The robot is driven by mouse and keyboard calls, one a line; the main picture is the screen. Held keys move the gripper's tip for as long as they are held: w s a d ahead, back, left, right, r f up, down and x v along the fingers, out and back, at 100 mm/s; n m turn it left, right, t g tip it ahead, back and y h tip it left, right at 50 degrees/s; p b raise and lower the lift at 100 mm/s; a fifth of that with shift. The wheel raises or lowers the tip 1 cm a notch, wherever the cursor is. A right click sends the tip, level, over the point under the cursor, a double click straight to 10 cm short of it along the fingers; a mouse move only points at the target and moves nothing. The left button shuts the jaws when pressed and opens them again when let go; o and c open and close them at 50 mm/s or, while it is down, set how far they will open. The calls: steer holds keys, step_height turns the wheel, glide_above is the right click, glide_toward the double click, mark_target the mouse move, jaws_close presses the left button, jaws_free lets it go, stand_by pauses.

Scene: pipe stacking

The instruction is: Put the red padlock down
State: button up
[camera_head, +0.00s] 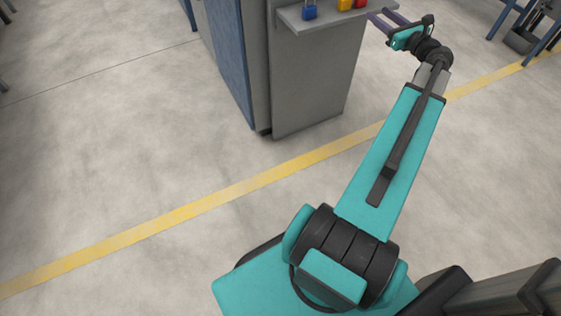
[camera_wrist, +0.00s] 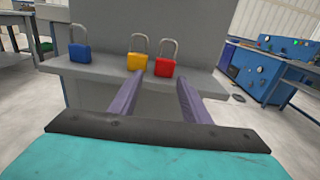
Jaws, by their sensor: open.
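The red padlock (camera_wrist: 167,66) stands upright on a grey shelf (camera_wrist: 100,73) in the wrist view, its shackle up. In the head view only the lower part of the red padlock (camera_head: 360,4) shows at the top edge. My gripper (camera_wrist: 157,78) is open, with its two purple fingers apart and pointing toward the shelf. The red padlock shows beyond the gap between the fingertips, toward the right finger. I cannot tell whether a finger touches it. In the head view my gripper (camera_head: 377,16) is at the shelf's right end.
A yellow padlock (camera_wrist: 137,61) stands just left of the red one, and a blue padlock (camera_wrist: 79,51) stands farther left on the shelf. The shelf is fixed to a grey cabinet (camera_head: 310,90). Blue machines (camera_wrist: 262,70) stand at the right. The floor in front is clear.

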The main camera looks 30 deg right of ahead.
steer(key=w+a+f+n+g+y, duration=0.35)
steer(key=w+a+f, duration=0.25)
steer(key=a+f, duration=0.45)
steer(key=a+f+n+g+y, duration=0.3)
steer(key=a+f+n+g, duration=0.75)
steer(key=a+f, duration=1.65)
steer(key=s+a+f+n+g, duration=0.4)
steer(key=s+a+f+n, duration=0.8)
steer(key=a, duration=0.3)
steer(key=s+a+f+n+g+h, duration=0.2)
steer(key=s+n, duration=0.3)
steer(key=s, duration=0.4)
steer(key=s+a+f+n+g+h, duration=0.2)
steer(key=s+f+n+h, duration=0.2)
steer(key=s, duration=0.5)
steer(key=shift+s+f+n, duration=0.25)
steer(key=shift+f+n, duration=0.45)
steer(key=shift+n, duration=0.1)
steer(key=shift+a, duration=0.1)
